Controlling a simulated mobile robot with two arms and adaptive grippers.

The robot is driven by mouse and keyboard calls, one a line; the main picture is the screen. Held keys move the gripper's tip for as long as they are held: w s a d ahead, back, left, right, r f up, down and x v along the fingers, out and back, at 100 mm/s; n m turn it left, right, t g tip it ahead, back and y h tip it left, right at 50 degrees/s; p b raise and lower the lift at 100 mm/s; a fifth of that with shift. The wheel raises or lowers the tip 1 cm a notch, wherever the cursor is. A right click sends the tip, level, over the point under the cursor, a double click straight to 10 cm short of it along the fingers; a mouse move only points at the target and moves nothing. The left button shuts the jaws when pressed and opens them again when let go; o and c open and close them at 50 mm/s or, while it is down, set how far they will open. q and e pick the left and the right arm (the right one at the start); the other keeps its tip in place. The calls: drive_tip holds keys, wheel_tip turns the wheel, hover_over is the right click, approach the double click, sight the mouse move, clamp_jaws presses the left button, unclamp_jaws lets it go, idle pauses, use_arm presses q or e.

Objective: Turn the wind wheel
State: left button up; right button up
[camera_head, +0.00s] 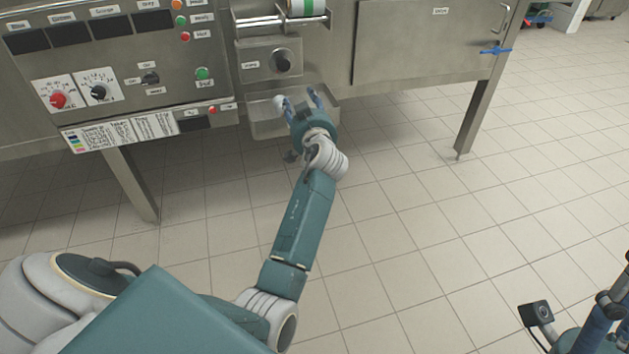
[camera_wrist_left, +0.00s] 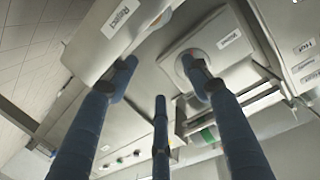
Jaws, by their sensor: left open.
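The wind wheel (camera_head: 282,61) is a dark round knob on a steel box on the machine front, beside a small label. My left gripper (camera_head: 297,98) is just below it, in front of the open steel tray (camera_head: 262,129). Its blue fingers are spread and empty, apart from the wheel. In the left wrist view the fingers (camera_wrist_left: 158,76) point toward the machine, and the right finger overlaps the wheel's round base on the labelled box (camera_wrist_left: 232,61). Part of my right gripper (camera_head: 598,332) shows at the lower right; its fingers are not clear.
The control panel (camera_head: 125,60) with dials and coloured buttons is to the left. A roll (camera_head: 303,8) sits above the wheel's box. A machine leg (camera_head: 478,118) stands there; the tiled floor is clear.

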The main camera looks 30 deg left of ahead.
use_arm(q)
drive_tip(key=s+d+f+m+g+h+p, duration=0.1)
drive_tip(key=s+d+f+m+h+p, duration=0.1)
drive_tip(key=f, duration=0.7)
drive_tip(key=s+d+f+m+g+h+p, duration=0.1)
drive_tip(key=s+d+f+m+h+p, duration=0.1)
drive_tip(key=s+d+f, duration=0.4)
drive_tip(key=shift+d+f+m+h+p, duration=0.3)
drive_tip(key=shift+f+h+p, duration=0.4)
drive_tip(key=shift+f+p, duration=0.75)
drive_tip(key=shift+f, duration=0.15)
